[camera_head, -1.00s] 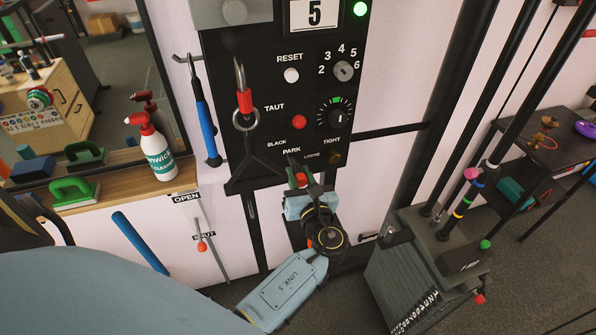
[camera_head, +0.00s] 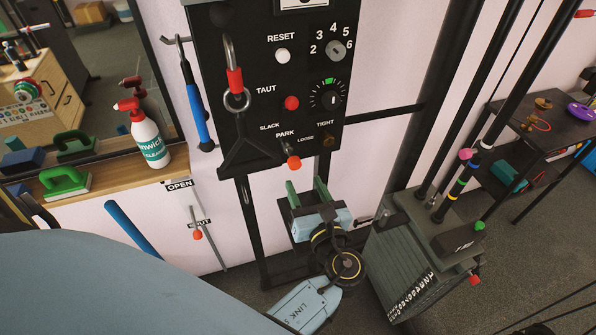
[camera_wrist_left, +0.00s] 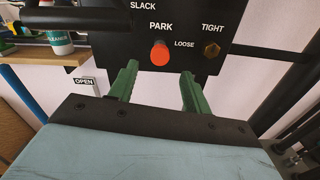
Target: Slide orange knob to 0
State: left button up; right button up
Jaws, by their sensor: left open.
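An orange knob (camera_head: 294,162) sticks out from the lower edge of the black panel (camera_head: 222,60), just below the word PARK. It also shows in the left wrist view (camera_wrist_left: 160,54), centred beyond the fingers. My left gripper (camera_head: 307,188) is open and empty, its green fingers below and in front of this knob and apart from it. In the left wrist view the fingers (camera_wrist_left: 159,75) stand either side of the knob's line. Another orange-red knob (camera_head: 197,235) sits on a slider marked OPEN and SHUT. I see no 0 mark. My right gripper is not in view.
A red-handled hook with a black strap (camera_head: 236,90) hangs left of the PARK knob. A grey ribbed box (camera_head: 405,265) with poles stands at right. A spray bottle (camera_head: 148,140) and green brush (camera_head: 65,182) sit on the wooden shelf (camera_head: 110,192).

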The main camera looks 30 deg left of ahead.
pick_arm(q)
jog(key=shift+v, duration=2.25)
